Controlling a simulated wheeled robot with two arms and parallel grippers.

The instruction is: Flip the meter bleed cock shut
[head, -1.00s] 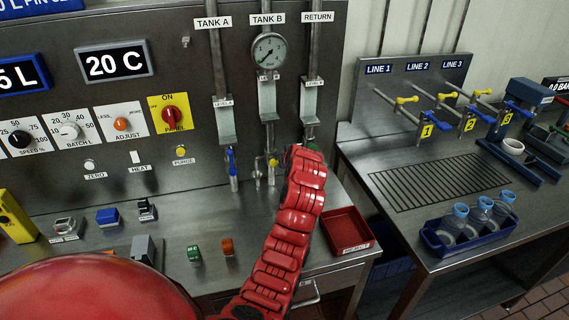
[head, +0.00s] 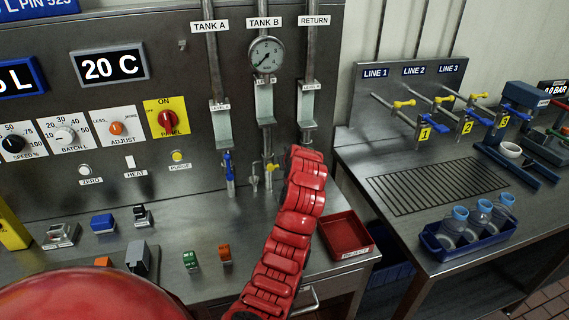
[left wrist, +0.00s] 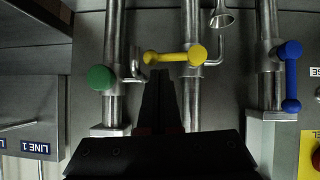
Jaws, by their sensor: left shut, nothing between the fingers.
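My left gripper (left wrist: 160,74) is shut and empty; in the left wrist view its dark fingertips lie just below the yellow lever (left wrist: 170,56), and I cannot tell if they touch. The yellow lever lies crosswise on the middle pipe; the head view shows it under TANK B (head: 271,167). A blue lever (left wrist: 291,75) lies along the TANK A pipe. A green knob (left wrist: 100,77) is on the third pipe. Small bare-metal fittings (left wrist: 133,70) sit between the green and yellow knobs. No label identifies the meter bleed cock. In the head view my red arm hides the gripper.
A pressure gauge (head: 266,54) sits on the TANK B pipe. A red reject tray (head: 346,236) stands right of my arm. Side-bench valves (head: 425,133) and a blue bottle rack (head: 470,240) are farther right. The left bench holds several small blocks.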

